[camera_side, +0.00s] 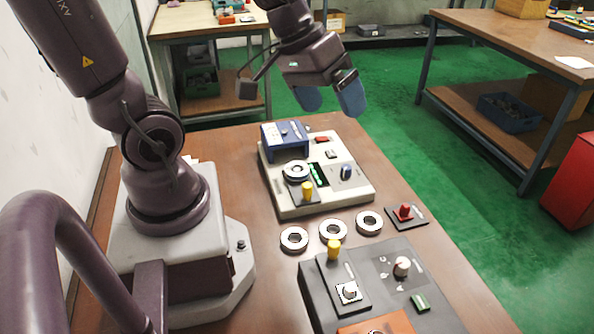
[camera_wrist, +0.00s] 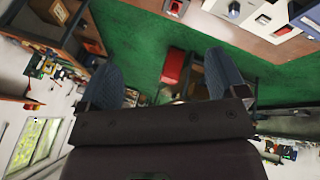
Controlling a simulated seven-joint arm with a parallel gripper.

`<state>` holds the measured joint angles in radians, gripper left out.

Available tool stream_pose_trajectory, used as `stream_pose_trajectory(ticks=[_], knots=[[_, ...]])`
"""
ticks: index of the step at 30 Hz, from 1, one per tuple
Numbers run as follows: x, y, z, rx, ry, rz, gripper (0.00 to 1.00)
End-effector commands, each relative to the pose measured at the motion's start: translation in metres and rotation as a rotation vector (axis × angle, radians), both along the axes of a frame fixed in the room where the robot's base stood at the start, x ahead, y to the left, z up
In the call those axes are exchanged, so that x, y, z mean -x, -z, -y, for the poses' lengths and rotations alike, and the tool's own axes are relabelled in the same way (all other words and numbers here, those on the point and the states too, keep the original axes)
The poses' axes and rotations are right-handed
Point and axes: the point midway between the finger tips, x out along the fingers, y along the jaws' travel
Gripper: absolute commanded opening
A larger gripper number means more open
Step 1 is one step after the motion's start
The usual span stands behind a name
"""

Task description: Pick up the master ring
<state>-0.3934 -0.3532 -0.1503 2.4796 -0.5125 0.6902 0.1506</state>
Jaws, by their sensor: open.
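Several metal rings are in the side view, and I cannot tell by any marking which is the master ring. One ring (camera_side: 296,170) rests on the cream gauge unit (camera_side: 322,205), beside a yellow knob. Three more lie in a row on the brown table: a left ring (camera_side: 294,229), a middle ring (camera_side: 333,222) and a right ring (camera_side: 369,213). My gripper (camera_side: 330,98) is open and empty, high above and behind the gauge unit, apart from all the rings. In the wrist view its two blue fingers (camera_wrist: 160,75) are spread, with no ring between them.
A blue block (camera_side: 285,128) stands at the back of the gauge unit. A dark grey unit (camera_side: 320,285) with a yellow knob (camera_side: 334,250) sits at the front. A small plate with a red knob (camera_side: 405,212) lies right of the rings. Bare table (camera_side: 440,255) shows at the right.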

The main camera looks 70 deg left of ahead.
Motion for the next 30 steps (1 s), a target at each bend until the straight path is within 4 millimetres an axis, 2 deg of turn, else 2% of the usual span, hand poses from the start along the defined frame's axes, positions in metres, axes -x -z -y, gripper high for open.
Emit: stream_pose_trajectory(ticks=[3,6,9,11,15,18,21,25,30], knots=[[-0.036,0.015,-0.016,0.111,-0.173,0.087,0.91],[-0.059,0.027,-0.039,0.151,-0.339,0.160,0.91],[-0.072,0.043,-0.070,0.145,-0.526,0.198,0.91],[-0.072,0.055,-0.088,0.124,-0.637,0.196,0.91],[-0.056,0.087,-0.123,0.043,-0.878,0.107,0.91],[-0.035,0.107,-0.133,-0.021,-0.993,-0.015,0.91],[-0.016,0.117,-0.131,-0.076,-1.042,-0.141,0.91],[0.006,0.119,-0.128,-0.135,-1.040,-0.272,0.91],[0.012,0.125,-0.130,-0.178,-0.972,-0.311,0.91]])
